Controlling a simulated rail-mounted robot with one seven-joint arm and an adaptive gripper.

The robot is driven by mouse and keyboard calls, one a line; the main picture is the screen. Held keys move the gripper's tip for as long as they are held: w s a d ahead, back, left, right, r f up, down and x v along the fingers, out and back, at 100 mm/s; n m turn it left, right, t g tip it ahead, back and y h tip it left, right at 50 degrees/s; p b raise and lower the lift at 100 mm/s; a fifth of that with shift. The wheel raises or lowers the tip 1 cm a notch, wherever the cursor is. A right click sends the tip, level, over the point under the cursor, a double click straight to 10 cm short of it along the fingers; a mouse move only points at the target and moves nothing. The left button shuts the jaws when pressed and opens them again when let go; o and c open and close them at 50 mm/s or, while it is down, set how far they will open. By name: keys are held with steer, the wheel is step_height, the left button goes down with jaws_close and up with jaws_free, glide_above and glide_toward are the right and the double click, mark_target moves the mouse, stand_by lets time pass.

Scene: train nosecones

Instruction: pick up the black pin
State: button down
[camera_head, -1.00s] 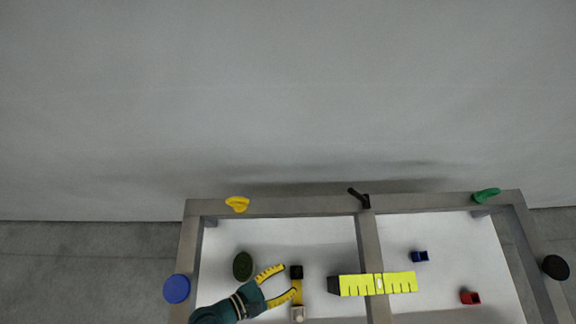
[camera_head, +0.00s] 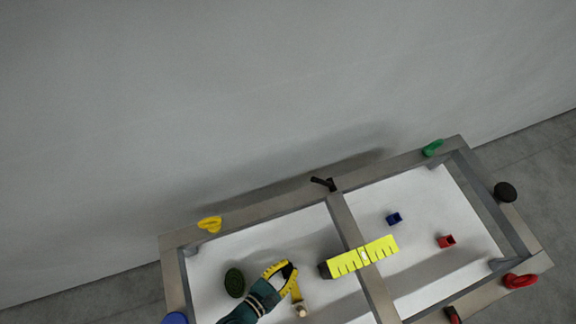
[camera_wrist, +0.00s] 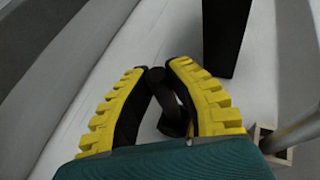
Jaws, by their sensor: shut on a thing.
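The black pin (camera_wrist: 172,112) is a dark cylinder between the two yellow ribbed fingers of my gripper (camera_wrist: 156,72) in the wrist view. The black-lined fingers press on it from both sides, near their tips. In the head view, my gripper (camera_head: 287,268) is at the lower centre, above the white left panel. A dark bit of the pin (camera_head: 289,271) shows between its fingers. The fingers hide part of the pin, and I cannot tell whether it is clear of the panel.
A yellow marked bar (camera_head: 364,255) with a black end lies across the middle beam, right of my gripper. A dark green oval (camera_head: 235,282) is on the left. A small pale block (camera_head: 301,311) stands just below. Blue (camera_head: 394,218) and red (camera_head: 446,241) sockets sit on the right panel.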

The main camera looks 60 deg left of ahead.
step_height(320, 180, up, 10)
steer(key=p, duration=0.9)
